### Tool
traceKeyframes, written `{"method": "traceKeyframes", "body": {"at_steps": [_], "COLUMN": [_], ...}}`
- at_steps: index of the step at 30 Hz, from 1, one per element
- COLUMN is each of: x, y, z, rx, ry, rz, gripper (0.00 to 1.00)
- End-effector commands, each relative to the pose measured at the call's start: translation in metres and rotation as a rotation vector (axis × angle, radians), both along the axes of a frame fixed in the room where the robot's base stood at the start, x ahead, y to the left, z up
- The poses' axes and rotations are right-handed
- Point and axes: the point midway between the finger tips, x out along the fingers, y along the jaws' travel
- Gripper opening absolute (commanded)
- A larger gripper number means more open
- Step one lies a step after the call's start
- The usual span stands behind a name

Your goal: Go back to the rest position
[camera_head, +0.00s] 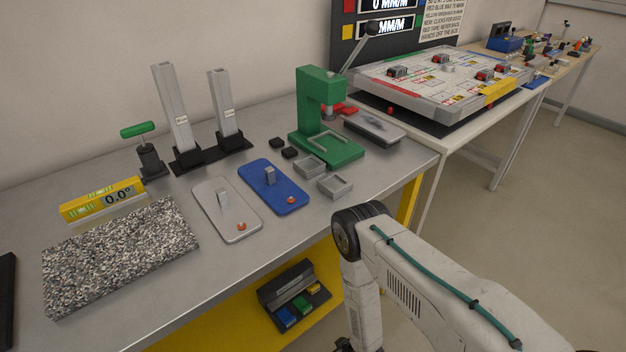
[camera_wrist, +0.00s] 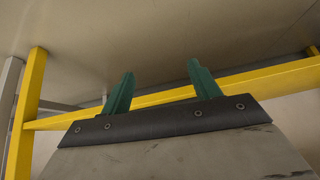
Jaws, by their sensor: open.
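My gripper (camera_wrist: 160,82) shows in the wrist view with two green fingers set apart and nothing between them. It is open and empty. Behind the fingers in that view is a yellow table frame bar (camera_wrist: 70,119) and a plain pale surface. In the head view my white arm reaches in from the lower right and bends down in front of the workbench (camera_head: 95,322). The gripper's fingers cannot be made out there.
On the bench stand a green press (camera_head: 313,120), a blue plate (camera_head: 273,187), a grey plate (camera_head: 227,210), a granite slab (camera_head: 120,252) and a yellow level (camera_head: 102,199). A dark bin (camera_head: 290,285) sits on the yellow lower shelf. The floor at right is clear.

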Motion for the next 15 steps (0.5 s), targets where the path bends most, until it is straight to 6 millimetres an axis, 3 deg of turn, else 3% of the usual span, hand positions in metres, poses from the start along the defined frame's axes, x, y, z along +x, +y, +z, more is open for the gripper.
{"method": "traceKeyframes", "body": {"at_steps": [5, 8, 15], "x": [0.016, 0.029, 0.054], "y": [-0.015, -0.024, -0.047], "z": [0.040, 0.077, 0.191], "rx": [-0.148, -0.217, -0.345], "ry": [0.190, 0.281, 0.467], "rz": [-0.032, -0.059, -0.135], "gripper": [0.62, 0.62, 0.62]}}
